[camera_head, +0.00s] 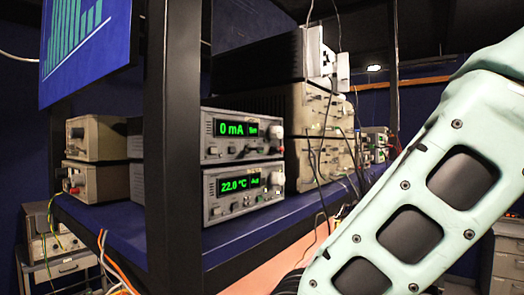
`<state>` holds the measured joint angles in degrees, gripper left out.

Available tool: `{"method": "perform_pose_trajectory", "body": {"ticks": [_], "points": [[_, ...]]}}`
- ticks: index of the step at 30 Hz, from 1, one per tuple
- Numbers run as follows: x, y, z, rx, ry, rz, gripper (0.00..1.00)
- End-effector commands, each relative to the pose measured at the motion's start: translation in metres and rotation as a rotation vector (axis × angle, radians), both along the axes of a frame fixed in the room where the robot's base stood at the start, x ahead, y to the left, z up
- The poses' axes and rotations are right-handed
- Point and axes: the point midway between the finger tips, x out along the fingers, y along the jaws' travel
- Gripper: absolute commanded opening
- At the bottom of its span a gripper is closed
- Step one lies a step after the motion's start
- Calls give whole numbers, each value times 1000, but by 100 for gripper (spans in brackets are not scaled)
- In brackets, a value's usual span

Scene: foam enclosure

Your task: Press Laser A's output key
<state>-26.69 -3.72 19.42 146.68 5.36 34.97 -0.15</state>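Two grey instruments are stacked on a blue shelf (235,238) near the middle of the view. The upper instrument (210,150) has a green display reading 0 mA, with a knob at its right and small controls below. The lower instrument (208,204) has a green display reading 22.0 °C. No readable label marks either one as Laser A, and I cannot single out an output key. My pale green arm link fills the right side, apart from the instruments in the picture. My gripper is not in view.
A black post (172,150) stands just left of the two instruments. More beige instruments (318,125) with hanging cables stand behind to the right. Orange cables (113,265) hang at the lower left. A blue screen (88,45) with a bar chart is at the upper left.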

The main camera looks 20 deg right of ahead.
Motion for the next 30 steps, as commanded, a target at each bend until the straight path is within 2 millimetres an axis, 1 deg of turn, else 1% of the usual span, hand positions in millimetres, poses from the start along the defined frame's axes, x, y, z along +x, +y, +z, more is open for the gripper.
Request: {"method": "perform_pose_trajectory", "body": {"ticks": [6, 8, 9, 30], "points": [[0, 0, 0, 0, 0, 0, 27], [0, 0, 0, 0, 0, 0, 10], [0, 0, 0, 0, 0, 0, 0], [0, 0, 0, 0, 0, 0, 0]]}}
